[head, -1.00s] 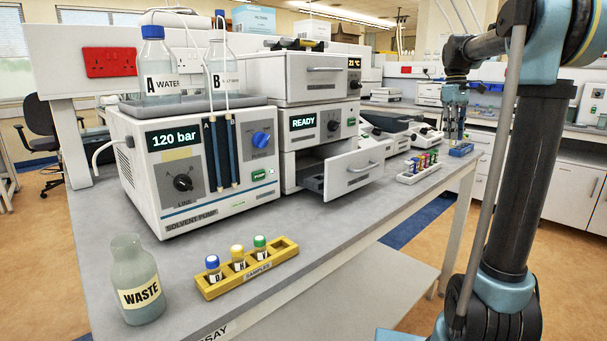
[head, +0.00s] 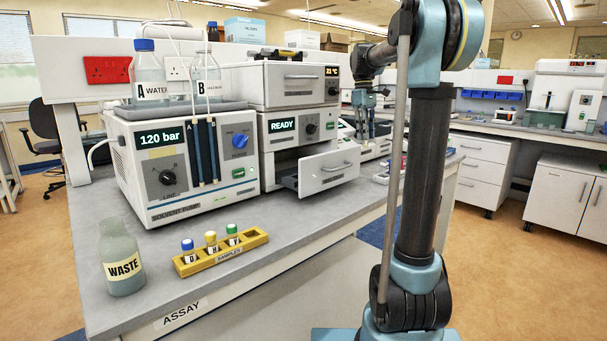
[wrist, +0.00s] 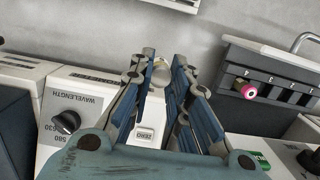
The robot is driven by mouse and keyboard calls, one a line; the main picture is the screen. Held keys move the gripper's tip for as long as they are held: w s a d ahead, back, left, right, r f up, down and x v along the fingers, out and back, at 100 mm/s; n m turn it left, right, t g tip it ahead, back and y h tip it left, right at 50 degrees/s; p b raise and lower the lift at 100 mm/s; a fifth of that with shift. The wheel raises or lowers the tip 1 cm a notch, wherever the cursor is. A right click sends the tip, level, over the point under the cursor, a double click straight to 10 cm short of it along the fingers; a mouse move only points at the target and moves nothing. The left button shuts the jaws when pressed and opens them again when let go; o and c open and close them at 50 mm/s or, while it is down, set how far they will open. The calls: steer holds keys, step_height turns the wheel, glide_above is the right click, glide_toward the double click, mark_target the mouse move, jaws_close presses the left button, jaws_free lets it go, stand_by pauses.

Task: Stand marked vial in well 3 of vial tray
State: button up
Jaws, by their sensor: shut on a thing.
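My gripper (head: 371,137) points down above the bench, over the white instrument right of the open drawer. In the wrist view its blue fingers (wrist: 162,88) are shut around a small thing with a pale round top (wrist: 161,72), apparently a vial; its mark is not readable. At the right of the wrist view is a dark tray with a row of wells (wrist: 233,60), in what looks like the open drawer (head: 328,172). A magenta-capped vial (wrist: 249,91) stands at one well.
A yellow samples rack (head: 190,269) holds blue-, yellow- and green-capped vials. A waste bottle (head: 123,262) stands at the bench's left. The solvent pump (head: 165,177) is behind. A white rack (head: 381,180) is partly hidden by my arm. A zero button (wrist: 148,134) lies below the fingers.

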steer(key=shift+s+a+f, duration=0.1)
steer(key=shift+s+f, duration=0.1)
steer(key=shift+f, duration=1.45)
steer(key=shift+s+a+f, duration=0.1)
steer(key=shift+s+f, duration=0.05)
steer(key=shift+f, duration=1.5)
steer(key=shift+s+f, duration=0.2)
steer(key=shift+f, duration=1.45)
steer(key=o, duration=0.8)
steer(key=shift+o, duration=0.2)
